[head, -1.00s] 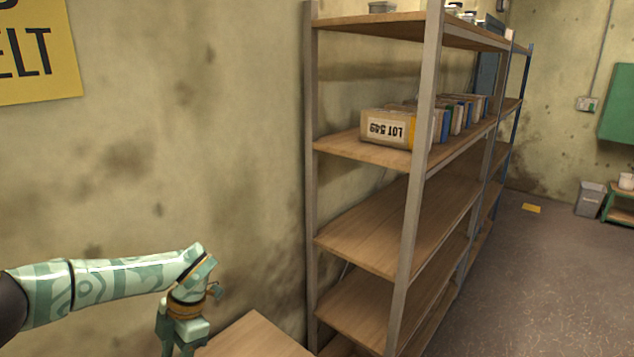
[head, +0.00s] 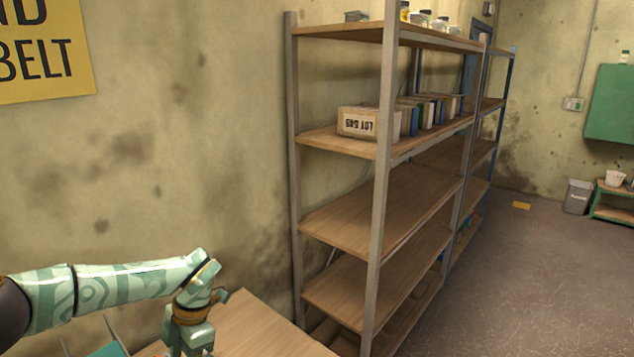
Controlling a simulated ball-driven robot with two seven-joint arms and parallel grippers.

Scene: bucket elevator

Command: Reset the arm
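My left arm comes in from the left, pale green with a darker pattern, and bends down at the wrist. My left gripper (head: 190,345) points down at the bottom edge, over or beside a wooden surface (head: 262,325). Its fingertips are cut off or hidden, so I cannot tell whether it is open or holds anything. My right arm and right gripper are not in view.
A metal-framed shelf (head: 378,210) with wooden boards stands against the wall. It holds a box marked LOT (head: 357,122), books (head: 430,112) and jars (head: 421,18). A grey bin (head: 578,196) and green bench (head: 612,205) stand far right. The floor (head: 500,280) there is open.

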